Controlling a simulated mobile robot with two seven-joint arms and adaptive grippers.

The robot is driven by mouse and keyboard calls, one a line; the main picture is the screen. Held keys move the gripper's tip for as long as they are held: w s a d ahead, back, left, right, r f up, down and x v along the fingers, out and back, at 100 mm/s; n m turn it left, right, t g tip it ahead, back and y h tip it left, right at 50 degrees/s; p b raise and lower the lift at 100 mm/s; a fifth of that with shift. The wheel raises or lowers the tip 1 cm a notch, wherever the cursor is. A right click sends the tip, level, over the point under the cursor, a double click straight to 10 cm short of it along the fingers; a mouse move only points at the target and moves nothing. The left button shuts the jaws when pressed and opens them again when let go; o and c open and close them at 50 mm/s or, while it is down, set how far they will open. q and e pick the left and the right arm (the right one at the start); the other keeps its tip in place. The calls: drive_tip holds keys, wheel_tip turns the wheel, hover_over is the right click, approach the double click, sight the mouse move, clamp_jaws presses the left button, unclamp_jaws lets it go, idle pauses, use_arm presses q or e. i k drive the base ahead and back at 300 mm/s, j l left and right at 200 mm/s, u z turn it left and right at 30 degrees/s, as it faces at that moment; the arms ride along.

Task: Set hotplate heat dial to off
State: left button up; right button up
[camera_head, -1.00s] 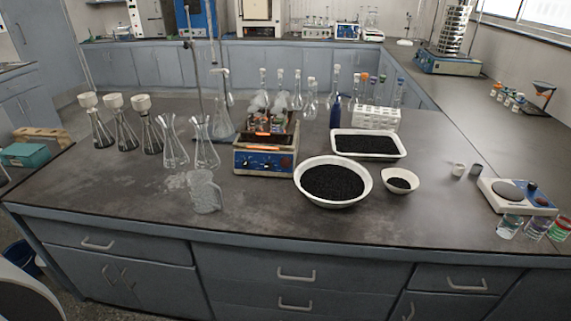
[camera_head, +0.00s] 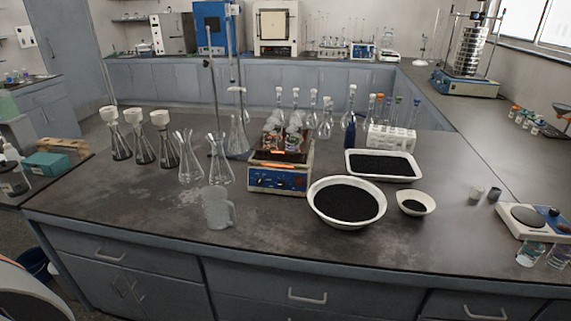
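The hotplate (camera_head: 280,180) stands near the middle of the dark bench, with a blue front panel that carries dials. Neither of my grippers is in view.
A glass jug (camera_head: 217,208) stands in front of the hotplate on the left, and conical flasks (camera_head: 188,158) are further left. A white bowl of black granules (camera_head: 347,203) is close on the right. The bench front edge is clear.

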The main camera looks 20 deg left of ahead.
sight(259, 181)
drive_tip(key=k+j+u, duration=0.2)
drive_tip(key=j, duration=1.05)
drive_tip(key=i, duration=0.1)
